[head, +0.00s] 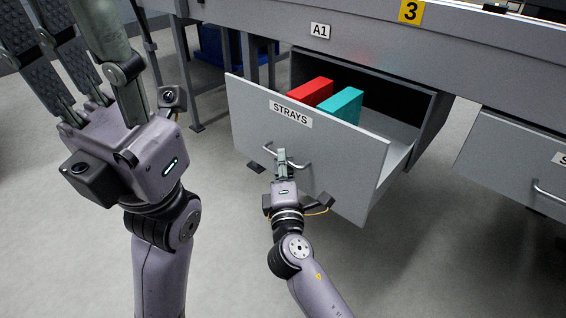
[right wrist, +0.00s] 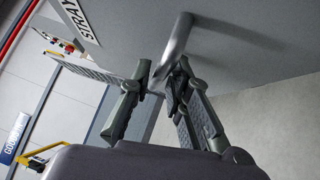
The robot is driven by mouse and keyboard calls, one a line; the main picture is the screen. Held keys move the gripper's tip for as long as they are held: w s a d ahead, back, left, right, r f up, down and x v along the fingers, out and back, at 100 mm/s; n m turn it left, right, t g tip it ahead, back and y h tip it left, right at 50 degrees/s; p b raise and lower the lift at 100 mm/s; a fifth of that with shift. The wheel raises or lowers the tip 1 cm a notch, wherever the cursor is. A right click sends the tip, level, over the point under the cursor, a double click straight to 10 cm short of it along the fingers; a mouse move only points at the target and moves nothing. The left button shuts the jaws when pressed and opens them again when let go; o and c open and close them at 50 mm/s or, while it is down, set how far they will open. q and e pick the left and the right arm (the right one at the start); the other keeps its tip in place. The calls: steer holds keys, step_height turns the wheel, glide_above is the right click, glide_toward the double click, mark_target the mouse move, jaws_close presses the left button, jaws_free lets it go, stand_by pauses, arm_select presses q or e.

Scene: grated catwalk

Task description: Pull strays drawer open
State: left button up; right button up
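The strays drawer (head: 345,165) is a grey drawer with a "STRAYS" label (head: 291,114). It stands pulled out from under the bench, with a gap showing behind its front. A red box (head: 311,90) and a teal box (head: 343,105) stand inside it. My right gripper (head: 281,157) is at the drawer's metal handle (head: 300,164). In the right wrist view the handle bar (right wrist: 177,45) passes between its fingers, which are closed around it; the exact contact is partly hidden. My left gripper (head: 70,45) is raised at the upper left, fingers spread and empty.
The bench (head: 370,38) above carries an "A1" label and a yellow "3" sign. Another grey drawer front (head: 515,160) with its own handle is at the right. Bench legs and a blue bin (head: 215,45) are behind at the left. The floor in front is clear.

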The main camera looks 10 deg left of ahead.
steer(key=v, duration=1.2)
